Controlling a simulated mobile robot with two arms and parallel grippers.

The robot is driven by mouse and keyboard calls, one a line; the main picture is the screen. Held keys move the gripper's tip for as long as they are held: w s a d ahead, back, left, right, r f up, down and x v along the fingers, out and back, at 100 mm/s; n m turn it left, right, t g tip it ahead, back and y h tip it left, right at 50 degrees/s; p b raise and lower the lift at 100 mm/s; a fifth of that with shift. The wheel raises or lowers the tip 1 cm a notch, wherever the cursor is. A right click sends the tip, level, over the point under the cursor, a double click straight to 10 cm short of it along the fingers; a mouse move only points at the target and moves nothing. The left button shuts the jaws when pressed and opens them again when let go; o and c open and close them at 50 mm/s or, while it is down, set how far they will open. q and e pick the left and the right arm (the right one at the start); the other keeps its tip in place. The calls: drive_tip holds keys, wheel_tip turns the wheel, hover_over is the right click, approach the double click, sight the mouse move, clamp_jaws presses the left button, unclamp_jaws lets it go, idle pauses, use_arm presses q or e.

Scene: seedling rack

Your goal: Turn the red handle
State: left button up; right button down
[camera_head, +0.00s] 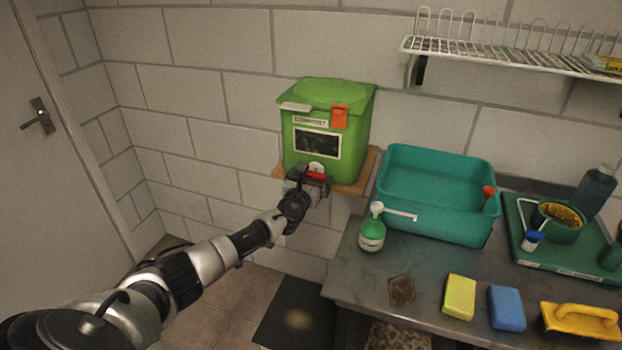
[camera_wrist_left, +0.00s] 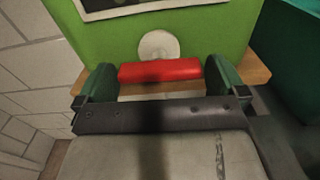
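The red handle (camera_head: 317,176) is a short bar low on the front of a green compost bin (camera_head: 360,135). In the left wrist view the red handle (camera_wrist_left: 160,71) lies level, just below a round white disc (camera_wrist_left: 158,45). My left gripper (camera_head: 312,179) is at the handle. In the left wrist view the left gripper (camera_wrist_left: 162,82) has its fingers wide apart, one beside each end of the handle. It looks open; I cannot tell whether either finger touches the handle. My right gripper is not in view.
The bin stands on a wooden shelf (camera_head: 356,188) on the wall. A teal basin (camera_head: 430,225) is close on its right, on a grey counter (camera_head: 380,273). A soap bottle (camera_head: 371,235), sponges and a brush (camera_head: 580,320) are on the counter. A wire rack (camera_head: 500,57) hangs above.

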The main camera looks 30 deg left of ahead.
use_arm(q)
drive_tip(key=p+v, duration=0.1)
drive_tip(key=v, duration=0.9)
drive_tip(key=shift+s, duration=0.35)
drive_tip(key=shift+d, duration=0.15)
